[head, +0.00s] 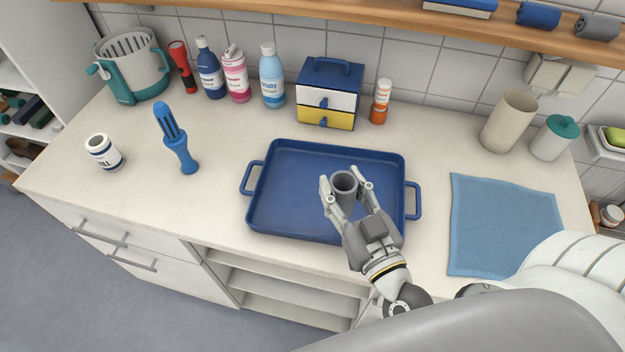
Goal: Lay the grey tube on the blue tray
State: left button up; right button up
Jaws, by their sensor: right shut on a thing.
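The blue tray (290,165) with two side handles lies on the middle of the counter. My right gripper (345,190) is over the right half of the tray, its two fingers on either side of the grey tube (344,185). It is shut on the tube, which stands roughly upright with its open end facing up. The lower part of the tube is partly hidden by the gripper, and I cannot tell whether it touches the tray floor. My left gripper is not in view.
A blue cloth (505,225) lies right of the tray. Bottles, a small drawer box (328,92) and an orange-white tube (380,101) line the back. A beige cup (509,122) stands at right.

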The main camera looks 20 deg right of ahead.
aim_at(284, 221)
jog(key=i+j+z, duration=0.1)
jog(key=j, duration=0.3)
jog(key=i+j+z, duration=0.1)
jog(key=j, duration=0.3)
jog(key=i+j, duration=0.15)
jog(key=j, duration=0.25)
jog(key=i+j+z, duration=0.15)
jog(key=j, duration=0.25)
jog(key=z, duration=0.9)
jog(key=k+l, duration=0.05)
